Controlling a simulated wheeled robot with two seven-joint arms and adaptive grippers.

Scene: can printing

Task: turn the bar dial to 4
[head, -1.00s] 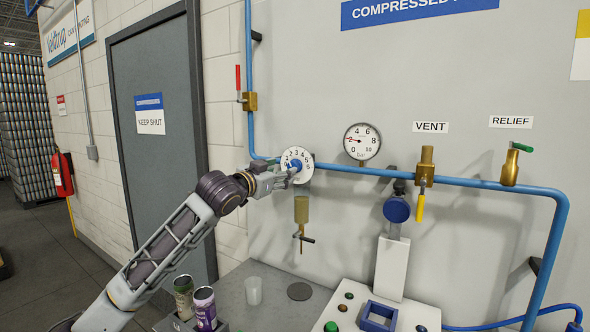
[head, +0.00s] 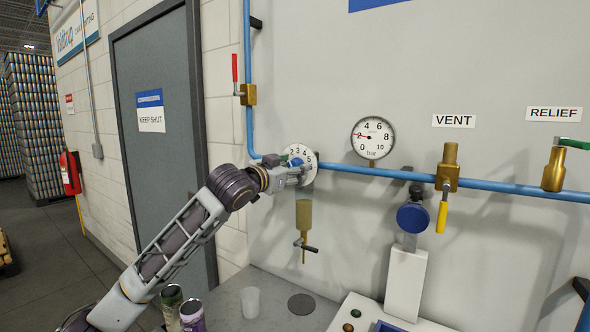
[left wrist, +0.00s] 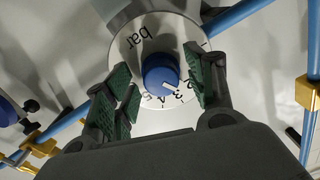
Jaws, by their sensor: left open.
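The bar dial (head: 303,153) is a round white plate with black numbers on the blue pipe. In the left wrist view, its blue knob (left wrist: 158,68) sits in the middle of the plate, with "bar" printed on one side. The white mark on the knob points near the 2. My left gripper (head: 298,170) is open at the dial and covers part of it in the head view. In the left wrist view, its green-padded fingers (left wrist: 160,80) stand on either side of the knob, with gaps visible. My right gripper is in neither view.
A round gauge (head: 372,138) to the right has its red needle near 2. Cans (head: 192,317) and a cup (head: 250,301) stand below.

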